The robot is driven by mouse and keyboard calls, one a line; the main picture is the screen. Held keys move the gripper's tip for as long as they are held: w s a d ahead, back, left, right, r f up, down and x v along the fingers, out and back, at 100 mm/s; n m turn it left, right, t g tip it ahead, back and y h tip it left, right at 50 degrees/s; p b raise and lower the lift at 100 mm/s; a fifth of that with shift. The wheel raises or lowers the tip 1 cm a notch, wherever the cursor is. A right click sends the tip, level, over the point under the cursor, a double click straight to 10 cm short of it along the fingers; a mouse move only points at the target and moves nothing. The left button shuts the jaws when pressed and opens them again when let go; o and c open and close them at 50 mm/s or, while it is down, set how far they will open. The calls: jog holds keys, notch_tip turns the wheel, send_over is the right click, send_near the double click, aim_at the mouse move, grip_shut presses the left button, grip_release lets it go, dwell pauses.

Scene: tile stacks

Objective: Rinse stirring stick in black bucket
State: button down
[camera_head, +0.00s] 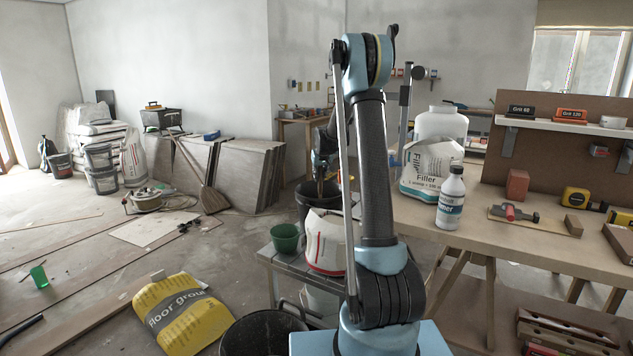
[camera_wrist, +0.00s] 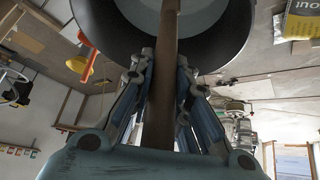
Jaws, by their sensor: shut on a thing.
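My gripper (camera_wrist: 164,75) is shut on the brown stirring stick (camera_wrist: 160,115) in the wrist view. The stick runs between the fingers toward a black bucket (camera_wrist: 100,30), whose dark wall curves across the top of that view. In the head view, my gripper (camera_head: 322,178) points down over a black bucket (camera_head: 304,200) behind my arm, and only a short bit of stick shows. I cannot tell how deep the stick reaches.
Another dark bucket (camera_head: 262,332) stands in front on the floor, next to a yellow grout bag (camera_head: 175,315).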

jog(key=shift+s+a+r, duration=0.1)
jog(key=shift+s+r, duration=0.3)
jog(key=shift+r, duration=1.65)
jog(key=shift+s+d+r, duration=0.1)
jog(key=shift+s+r, duration=0.3)
jog(key=shift+r, duration=1.6)
jog(key=shift+s+a+r, duration=0.1)
jog(key=shift+s+r, duration=0.3)
jog(key=shift+r, duration=1.75)
jog(key=shift+r, duration=1.95)
